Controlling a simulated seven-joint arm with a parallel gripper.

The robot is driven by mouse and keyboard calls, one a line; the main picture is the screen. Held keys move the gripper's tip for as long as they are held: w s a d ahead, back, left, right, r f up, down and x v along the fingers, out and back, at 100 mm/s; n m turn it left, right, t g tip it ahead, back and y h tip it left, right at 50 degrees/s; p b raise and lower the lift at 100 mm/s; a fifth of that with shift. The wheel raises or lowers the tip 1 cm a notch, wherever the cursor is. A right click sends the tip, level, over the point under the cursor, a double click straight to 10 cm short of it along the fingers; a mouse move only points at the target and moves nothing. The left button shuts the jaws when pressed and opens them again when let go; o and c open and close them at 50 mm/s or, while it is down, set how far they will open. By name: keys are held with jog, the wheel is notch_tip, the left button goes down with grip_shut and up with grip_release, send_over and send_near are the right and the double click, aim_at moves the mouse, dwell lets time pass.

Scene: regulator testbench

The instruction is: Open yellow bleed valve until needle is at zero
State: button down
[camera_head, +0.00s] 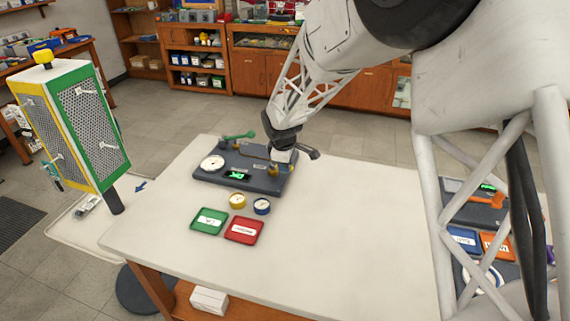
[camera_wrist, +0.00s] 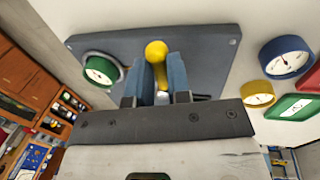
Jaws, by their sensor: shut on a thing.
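The yellow bleed valve handle (camera_wrist: 156,50), with a round ball end, shows between my fingers in the wrist view. My gripper (camera_wrist: 161,82) is shut on it, one blue-grey finger on each side. In the head view my gripper (camera_head: 284,157) is down at the right part of the dark regulator panel (camera_head: 210,178). A green-rimmed gauge (camera_wrist: 100,70) with a white face is left of the fingers in the wrist view; its needle is too small to read. A white round gauge (camera_head: 213,163) is at the panel's left end, its needle also unreadable.
A green handle (camera_head: 238,136) is at the panel's back. A yellow gauge (camera_head: 237,201), a blue gauge (camera_head: 262,206), a green tray (camera_head: 208,221) and a red tray (camera_head: 244,230) lie in front. The table (camera_head: 340,240) is clear to the right of them.

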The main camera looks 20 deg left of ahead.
jog(key=c, duration=1.1)
grip_release()
jog(key=r, duration=0.2)
jog(key=s+r, duration=0.1)
jog(key=r, duration=0.4)
jog(key=shift+s+r, duration=0.25)
jog(key=shift+r, duration=0.05)
